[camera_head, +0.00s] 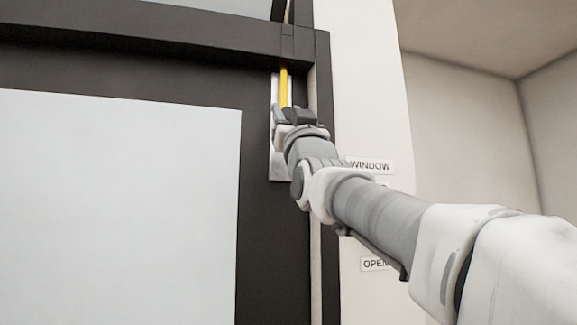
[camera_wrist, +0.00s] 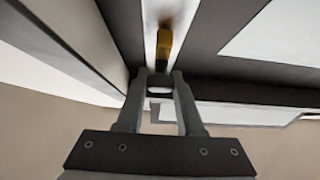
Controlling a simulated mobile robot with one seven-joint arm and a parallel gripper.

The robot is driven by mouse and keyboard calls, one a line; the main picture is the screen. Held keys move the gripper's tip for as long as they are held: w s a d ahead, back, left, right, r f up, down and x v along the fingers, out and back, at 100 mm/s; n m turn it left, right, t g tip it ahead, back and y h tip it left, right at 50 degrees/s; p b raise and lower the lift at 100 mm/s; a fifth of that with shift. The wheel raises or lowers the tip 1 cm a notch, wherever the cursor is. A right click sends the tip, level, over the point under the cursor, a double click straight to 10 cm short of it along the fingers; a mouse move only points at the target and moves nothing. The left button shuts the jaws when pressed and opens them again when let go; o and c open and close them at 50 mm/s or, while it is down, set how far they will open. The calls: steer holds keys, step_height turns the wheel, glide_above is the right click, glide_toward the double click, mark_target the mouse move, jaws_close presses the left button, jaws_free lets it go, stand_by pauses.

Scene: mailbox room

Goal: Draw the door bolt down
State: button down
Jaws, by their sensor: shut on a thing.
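The door bolt is a yellow rod (camera_head: 284,88) on a pale upright plate (camera_head: 276,165) at the right edge of the dark-framed door (camera_head: 275,255). Its upper end meets the dark bar above the door. In the wrist view the yellow rod (camera_wrist: 164,42) lies just beyond my fingertips. My gripper (camera_head: 293,113) is at the lower end of the rod in the head view. The gripper hides most of this piece.
A label reading WINDOW (camera_head: 371,166) and a partly covered label reading OPEN (camera_head: 374,264) are on the white wall strip right of the door. My arm crosses in front of them. The dark frame post (camera_head: 323,110) stands close beside the plate.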

step_height(320, 180, down, 5)
steer(key=b, duration=0.4)
steer(key=shift+w+r, duration=0.1)
steer(key=shift+w, duration=0.05)
steer(key=c, duration=0.5)
jaws_free()
steer(key=shift+c, duration=0.2)
steer(key=shift+s, duration=0.2)
steer(key=b+v, duration=1.7)
steer(key=b, duration=0.2)
